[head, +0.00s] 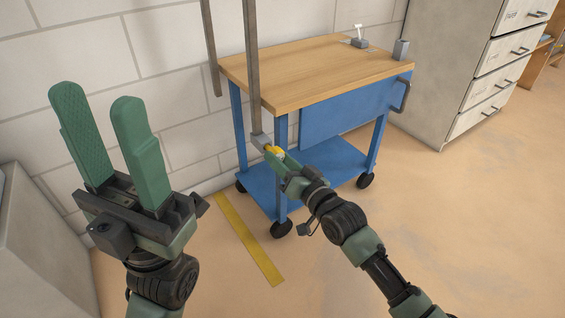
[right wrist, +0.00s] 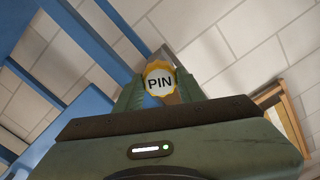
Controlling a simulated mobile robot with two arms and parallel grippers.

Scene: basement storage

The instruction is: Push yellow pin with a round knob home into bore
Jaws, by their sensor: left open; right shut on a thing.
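The yellow pin (head: 274,150) is at the grey foot of a thin upright post (head: 252,70), in front of the blue cart. In the right wrist view its round scalloped knob (right wrist: 159,83) faces the camera and bears the word PIN. My right gripper (head: 280,157) is shut on the pin, with a finger on each side of the knob. The bore is hidden, and I cannot tell how deep the pin sits. My left gripper (head: 98,97) is open and empty at the left, well away from the pin.
The blue cart with a wooden top (head: 310,72) stands against the white block wall. A small grey box (head: 401,49) and a small device (head: 358,40) sit on it. A grey drawer cabinet (head: 440,60) stands at the right. A yellow strip (head: 247,242) lies on the otherwise clear floor.

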